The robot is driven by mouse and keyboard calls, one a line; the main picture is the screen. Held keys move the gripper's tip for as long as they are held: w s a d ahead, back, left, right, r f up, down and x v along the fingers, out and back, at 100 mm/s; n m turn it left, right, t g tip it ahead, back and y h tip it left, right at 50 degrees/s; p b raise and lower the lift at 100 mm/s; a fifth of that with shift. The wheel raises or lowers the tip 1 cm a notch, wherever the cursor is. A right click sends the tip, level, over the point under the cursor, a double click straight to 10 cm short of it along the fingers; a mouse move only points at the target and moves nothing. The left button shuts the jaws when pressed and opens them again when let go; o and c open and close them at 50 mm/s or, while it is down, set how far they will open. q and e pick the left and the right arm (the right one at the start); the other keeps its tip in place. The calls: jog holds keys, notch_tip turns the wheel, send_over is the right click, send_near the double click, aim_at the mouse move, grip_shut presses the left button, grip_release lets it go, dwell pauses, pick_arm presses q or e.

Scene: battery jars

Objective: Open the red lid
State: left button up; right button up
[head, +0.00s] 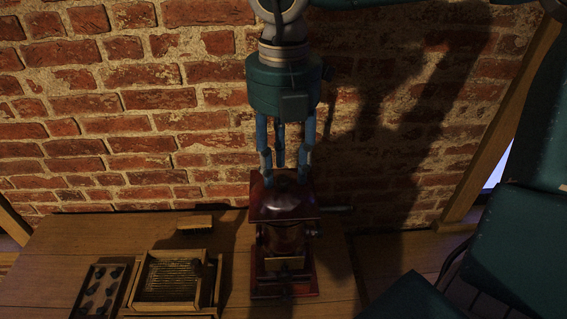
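The red lid (284,203) is the dark, glossy red, flared top of a small machine-like box standing on the wooden table. Below it are a dark red body (285,240) and base, with a pale panel at the front. My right gripper (285,174) points straight down from above, directly over the lid. Its blue fingers are spread apart, with their tips at or just above the top of the lid. Shadow hides whether they touch it. The lid sits level on the body. My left gripper is not in view.
On the table (120,240) at left are a framed tray with dark oval shapes (100,290), a wooden box with a ribbed panel (170,280) and a small wooden block (195,222). A brick wall (120,120) stands close behind. Wooden posts stand at both sides.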

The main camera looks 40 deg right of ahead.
jog(key=shift+a+f, duration=0.1)
jog(key=shift+f, duration=0.55)
grip_shut()
